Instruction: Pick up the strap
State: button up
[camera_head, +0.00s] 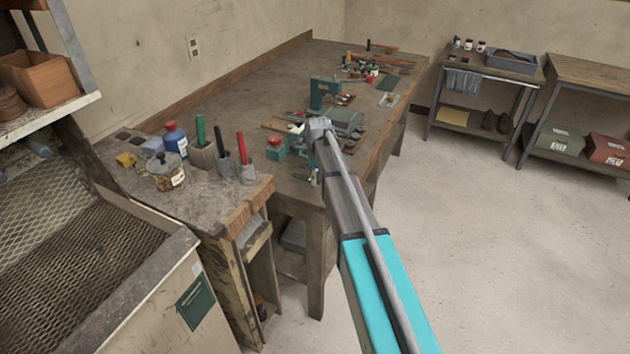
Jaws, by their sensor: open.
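No strap can be told apart for sure among the small items on the long wooden workbench (240,95). My arm reaches from the bottom of the view up over this bench. My gripper (308,131) is at its far end, small and low over the cluttered middle of the bench, next to a green machine (324,92) and a grey-green rounded block (347,122). It is open. Its fingertips are hard to make out against the clutter, and my arm hides part of the bench front. I see nothing held.
A nearer counter holds a blue bottle (175,139), a metal can (165,171) and upright tools in holders (203,155). A small green-and-red item (275,147) stands left of my gripper. Side tables (485,72) stand at the right. The floor (480,240) is clear.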

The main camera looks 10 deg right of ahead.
jog(key=c, duration=0.9)
jog(key=shift+o, duration=0.2)
jog(key=shift+r, duration=0.15)
jog(key=shift+r+p, duration=0.95)
jog(key=shift+p, duration=0.15)
jog(key=s+d+r+p, duration=0.2)
jog(key=s+r+p, duration=0.8)
jog(key=s, duration=0.4)
jog(key=shift+r+p, duration=0.4)
